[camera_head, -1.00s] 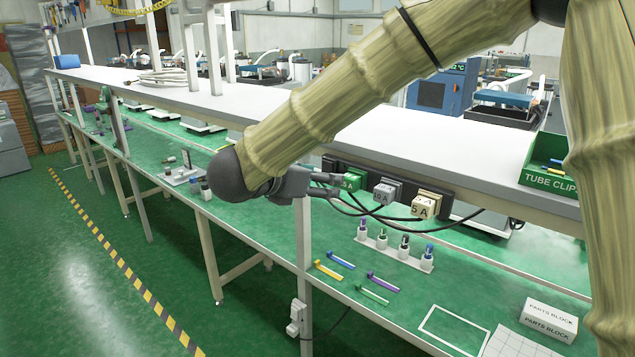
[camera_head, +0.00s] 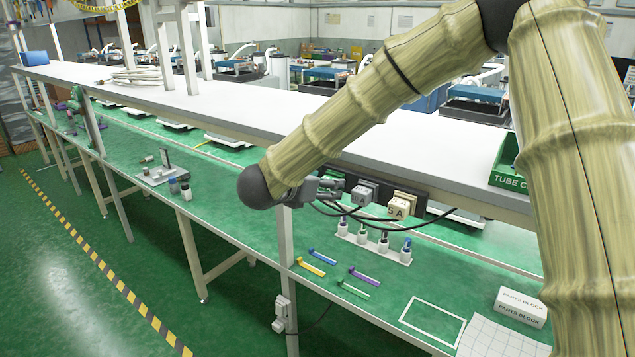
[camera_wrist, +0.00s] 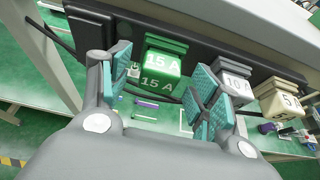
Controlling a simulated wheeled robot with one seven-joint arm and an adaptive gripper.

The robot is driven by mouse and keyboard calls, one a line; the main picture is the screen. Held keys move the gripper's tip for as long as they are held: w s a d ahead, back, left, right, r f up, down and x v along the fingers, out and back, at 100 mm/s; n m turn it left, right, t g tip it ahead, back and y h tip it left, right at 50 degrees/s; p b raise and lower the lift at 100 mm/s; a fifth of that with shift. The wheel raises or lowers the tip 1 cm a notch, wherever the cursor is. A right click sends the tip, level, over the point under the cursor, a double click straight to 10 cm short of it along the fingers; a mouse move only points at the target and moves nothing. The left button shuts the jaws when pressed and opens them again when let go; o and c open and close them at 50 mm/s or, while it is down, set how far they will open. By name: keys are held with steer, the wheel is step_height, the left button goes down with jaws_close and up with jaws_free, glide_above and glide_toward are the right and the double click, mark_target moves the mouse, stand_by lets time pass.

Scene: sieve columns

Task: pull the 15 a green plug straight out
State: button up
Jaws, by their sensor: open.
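The green plug (camera_wrist: 163,58), marked 15 A, sits in the dark socket strip (camera_wrist: 100,32) under the shelf edge in the wrist view. My gripper (camera_wrist: 160,95) is open, with one teal-padded finger to the left of the plug and the other to its right and lower. The fingers look apart from the plug, with a gap on each side.
Black cables (camera_head: 437,217) hang below the strip.

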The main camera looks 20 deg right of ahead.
steer(key=c, duration=1.2)
steer(key=shift+c, duration=0.2)
steer(key=shift+s+a, duration=0.1)
steer(key=shift+a, duration=0.1)
steer(key=shift+s+a+b, duration=0.8)
steer(key=shift+a, duration=0.2)
steer(key=shift+s+a+b, duration=0.75)
steer(key=shift+s+a, duration=0.05)
steer(key=shift+a, duration=0.2)
